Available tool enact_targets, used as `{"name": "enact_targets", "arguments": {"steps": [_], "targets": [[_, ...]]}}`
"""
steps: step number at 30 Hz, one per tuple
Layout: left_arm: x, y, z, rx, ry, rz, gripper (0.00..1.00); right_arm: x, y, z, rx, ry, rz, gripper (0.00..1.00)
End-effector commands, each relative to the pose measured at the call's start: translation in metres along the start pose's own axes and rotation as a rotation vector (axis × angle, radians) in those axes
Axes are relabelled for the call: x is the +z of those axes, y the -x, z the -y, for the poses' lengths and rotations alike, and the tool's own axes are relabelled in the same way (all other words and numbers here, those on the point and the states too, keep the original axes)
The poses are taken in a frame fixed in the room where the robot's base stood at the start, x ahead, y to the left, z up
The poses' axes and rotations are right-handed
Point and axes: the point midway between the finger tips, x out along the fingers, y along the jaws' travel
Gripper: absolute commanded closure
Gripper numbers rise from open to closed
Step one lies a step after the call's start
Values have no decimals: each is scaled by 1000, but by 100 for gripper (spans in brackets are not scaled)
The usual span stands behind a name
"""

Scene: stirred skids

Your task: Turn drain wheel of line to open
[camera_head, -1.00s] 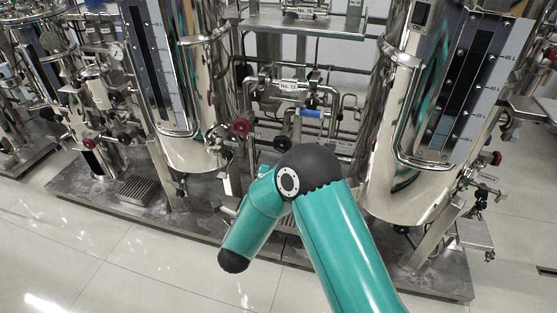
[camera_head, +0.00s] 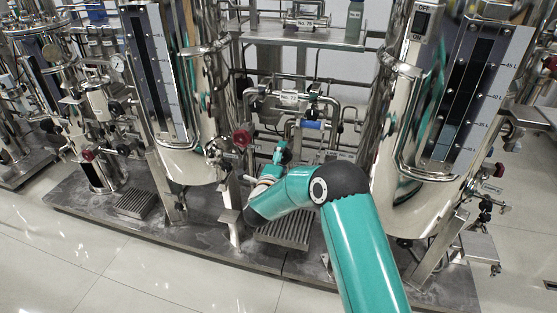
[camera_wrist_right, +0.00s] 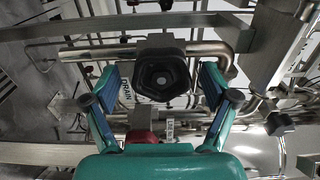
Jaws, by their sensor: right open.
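A black, roughly hexagonal hand wheel (camera_wrist_right: 162,77) is in the middle of the wrist view, on the pipework. A label reading DRAIN (camera_wrist_right: 97,88) stands to its left. My right gripper (camera_wrist_right: 160,84) is open, with one finger on each side of the wheel. Whether the fingers touch it cannot be told; gaps show on both sides. In the head view my right gripper (camera_head: 282,154) reaches in among the pipes between two steel tanks, small and partly hidden by my arm. I cannot make out the black wheel there. My left gripper is out of view.
A red hand wheel (camera_head: 242,138) is left of my right gripper, and a blue handle (camera_head: 312,125) is to its right. Steel tanks (camera_head: 195,150) and (camera_head: 405,195) flank the gap. A red part (camera_wrist_right: 141,137) lies below the black wheel. The front floor (camera_head: 130,270) is clear.

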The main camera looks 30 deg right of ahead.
Motion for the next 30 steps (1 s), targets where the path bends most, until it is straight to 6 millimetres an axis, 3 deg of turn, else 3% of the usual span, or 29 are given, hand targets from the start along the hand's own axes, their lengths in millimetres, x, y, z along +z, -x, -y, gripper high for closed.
{"name": "enact_targets", "arguments": {"steps": [13,23,24,30], "targets": [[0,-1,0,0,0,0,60,-1,-10,0,0,1,0,16],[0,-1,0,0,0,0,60,-1,-10,0,1,1,-1,71],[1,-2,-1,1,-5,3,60,16,8,-1,2,2,9,74],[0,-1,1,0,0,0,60,0,-8,-1,2,14,0,74]]}}
